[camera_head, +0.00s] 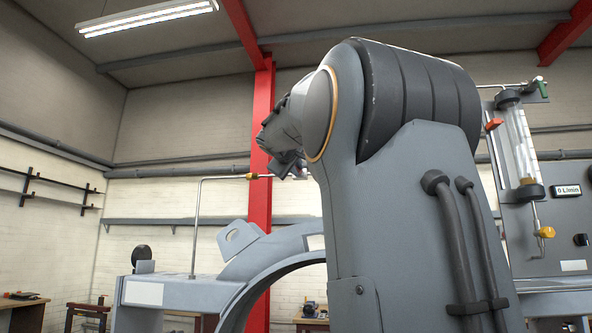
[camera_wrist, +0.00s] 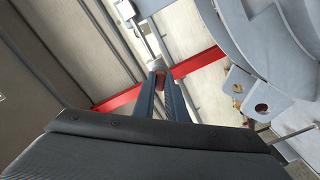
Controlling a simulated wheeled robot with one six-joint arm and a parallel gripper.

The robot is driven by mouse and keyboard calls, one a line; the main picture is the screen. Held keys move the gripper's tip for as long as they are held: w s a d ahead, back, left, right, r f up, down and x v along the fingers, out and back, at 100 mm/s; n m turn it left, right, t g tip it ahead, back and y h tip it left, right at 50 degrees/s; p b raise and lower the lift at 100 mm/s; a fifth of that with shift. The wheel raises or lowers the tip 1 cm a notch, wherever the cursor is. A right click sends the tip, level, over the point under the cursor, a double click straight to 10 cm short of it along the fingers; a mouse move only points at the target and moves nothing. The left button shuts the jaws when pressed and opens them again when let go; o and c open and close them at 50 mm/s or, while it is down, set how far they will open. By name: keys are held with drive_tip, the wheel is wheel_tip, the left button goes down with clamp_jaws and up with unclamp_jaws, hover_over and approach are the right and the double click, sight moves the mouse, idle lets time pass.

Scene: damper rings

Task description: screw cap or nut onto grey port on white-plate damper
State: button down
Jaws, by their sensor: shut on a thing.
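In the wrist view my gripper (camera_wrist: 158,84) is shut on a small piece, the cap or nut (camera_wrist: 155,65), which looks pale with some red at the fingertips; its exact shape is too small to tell. The damper with a white plate (camera_head: 143,293) stands at the lower left, a grey ring body with a holed lug (camera_head: 240,237). I cannot clearly make out the grey port. The holed lug of a grey ring also shows in the wrist view (camera_wrist: 240,82).
A thin bent pipe (camera_head: 197,225) with a brass fitting (camera_head: 251,176) rises above the damper. A flow-meter panel (camera_head: 566,222) with a glass tube and display stands at the right. A red column (camera_head: 263,130) and workbenches are behind. Open air surrounds the held piece.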

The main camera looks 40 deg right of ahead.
drive_tip(key=shift+w+d, duration=0.35)
drive_tip(key=shift+d, duration=0.1)
idle(0.6)
drive_tip(key=m+b, duration=1.5)
drive_tip(key=m, duration=1.2)
drive_tip(key=shift+d, duration=0.1)
idle(1.0)
drive_tip(key=c, duration=1.7)
unclamp_jaws()
drive_tip(key=shift+s+d+m, duration=0.15)
drive_tip(key=shift+m, duration=0.15)
